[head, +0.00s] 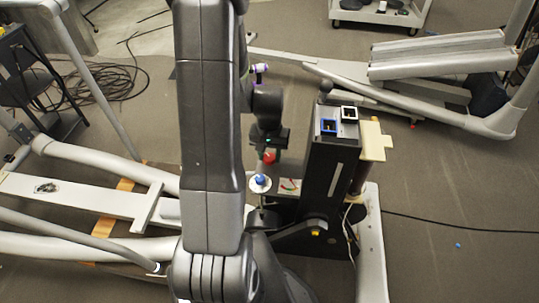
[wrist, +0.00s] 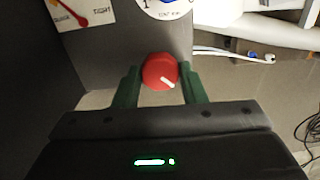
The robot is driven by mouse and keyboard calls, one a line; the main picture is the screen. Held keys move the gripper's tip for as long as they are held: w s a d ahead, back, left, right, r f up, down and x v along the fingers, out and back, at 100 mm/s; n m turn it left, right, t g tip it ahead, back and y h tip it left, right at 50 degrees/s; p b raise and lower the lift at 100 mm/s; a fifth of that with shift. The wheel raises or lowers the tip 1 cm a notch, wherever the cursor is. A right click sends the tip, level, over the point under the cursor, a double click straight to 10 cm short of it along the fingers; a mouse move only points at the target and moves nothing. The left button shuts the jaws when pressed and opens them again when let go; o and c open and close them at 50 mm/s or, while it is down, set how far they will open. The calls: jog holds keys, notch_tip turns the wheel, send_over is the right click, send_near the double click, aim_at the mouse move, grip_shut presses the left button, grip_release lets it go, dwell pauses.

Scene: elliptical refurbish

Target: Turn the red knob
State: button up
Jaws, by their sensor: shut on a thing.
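The red knob (wrist: 160,72) is round with a white pointer line that slants toward the lower right in the wrist view. It sits at the edge of a grey panel (wrist: 105,45). My gripper (wrist: 160,82) has its two green fingers on either side of the knob and is shut on it. In the head view the red knob (head: 269,157) shows just below my gripper (head: 268,142), partly hidden by it. My arm covers much of the middle of the head view.
A blue knob (head: 260,180) on a white dial and a small red-pointer gauge (head: 289,184) are close by on the panel. A dark upright column (head: 328,160) with blue and white square frames stands to the right. Cables (head: 110,80) lie on the floor at the left.

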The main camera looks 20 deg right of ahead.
aim_at(269, 157)
jog(key=n+b, duration=0.1)
jog(key=n, duration=0.5)
jog(key=shift+n, duration=0.3)
dwell(0.4)
jog(key=o, duration=1)
jog(key=shift+r, duration=0.15)
notch_tip(269, 157, up, 14)
jog(key=shift+f+p, duration=0.2)
jog(key=shift+p, duration=0.85)
jog(key=shift+f, duration=0.1)
notch_tip(269, 157, down, 14)
jog(key=shift+r+b, duration=0.15)
jog(key=shift+b, duration=0.9)
jog(key=shift+r, duration=0.1)
